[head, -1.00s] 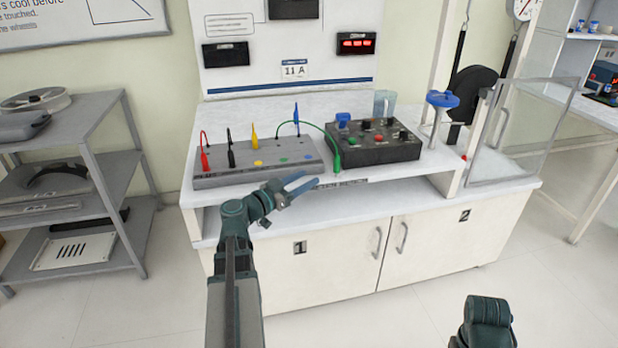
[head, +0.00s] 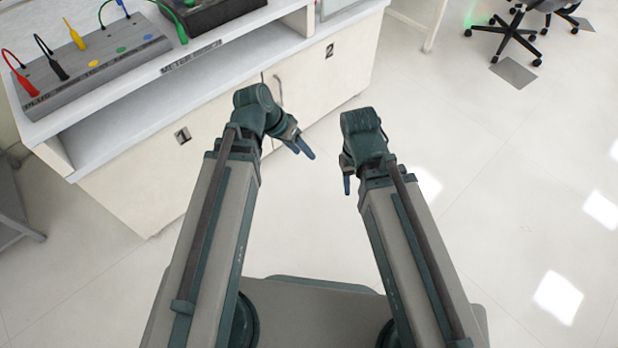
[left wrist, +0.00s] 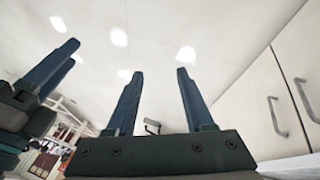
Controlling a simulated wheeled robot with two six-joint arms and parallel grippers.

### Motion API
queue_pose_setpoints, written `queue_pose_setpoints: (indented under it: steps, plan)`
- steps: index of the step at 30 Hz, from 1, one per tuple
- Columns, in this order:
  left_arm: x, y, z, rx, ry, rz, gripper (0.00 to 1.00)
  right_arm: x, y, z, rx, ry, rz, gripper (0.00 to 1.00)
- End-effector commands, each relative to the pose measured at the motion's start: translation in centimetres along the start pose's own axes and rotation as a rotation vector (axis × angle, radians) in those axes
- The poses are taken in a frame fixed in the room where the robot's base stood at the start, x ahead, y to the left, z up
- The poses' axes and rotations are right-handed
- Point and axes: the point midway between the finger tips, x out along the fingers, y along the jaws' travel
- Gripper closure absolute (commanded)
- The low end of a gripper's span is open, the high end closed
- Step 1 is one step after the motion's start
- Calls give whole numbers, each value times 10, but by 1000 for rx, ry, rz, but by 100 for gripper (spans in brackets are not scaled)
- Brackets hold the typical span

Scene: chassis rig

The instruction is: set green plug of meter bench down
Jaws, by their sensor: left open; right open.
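My left gripper (head: 300,147) is open and empty, in front of the bench's cabinet doors and well away from the plug. My right gripper (head: 348,184) hangs to the right of it over the floor, open, its fingers partly overlapping in view. In the left wrist view, my left gripper's two fingers (left wrist: 158,95) are spread with nothing between them.
The grey plug board (head: 95,68) holds red (head: 27,84), black (head: 57,68) and yellow (head: 75,36) plugs. A black control box (head: 215,10) stands at the top edge. Office chairs (head: 515,30) are far right. The floor between is clear.

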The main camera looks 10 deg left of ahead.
Motion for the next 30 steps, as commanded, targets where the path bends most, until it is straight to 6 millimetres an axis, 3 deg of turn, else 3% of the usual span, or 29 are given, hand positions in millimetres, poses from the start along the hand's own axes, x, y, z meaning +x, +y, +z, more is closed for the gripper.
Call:
queue_pose_setpoints:
  steps: [1, 3, 10, 25, 30]
  plan:
    - [11, 18, 12, -1, -88, -43, 47, 0, 0, 0, 0, 0, 0, 50]
    - [19, 32, 28, -24, -187, -121, 47, 0, 0, 0, 0, 0, 0, 50]
    - [23, 52, 57, -80, -347, -357, 47, 0, 0, 0, 0, 0, 0, 50]
    - [21, 54, 61, -121, -362, -427, 42, 0, 0, 0, 0, 0, 0, 50]
    - [23, 38, 49, -375, -255, -317, 42, 2, 0, 0, 0, 0, 0, 50]
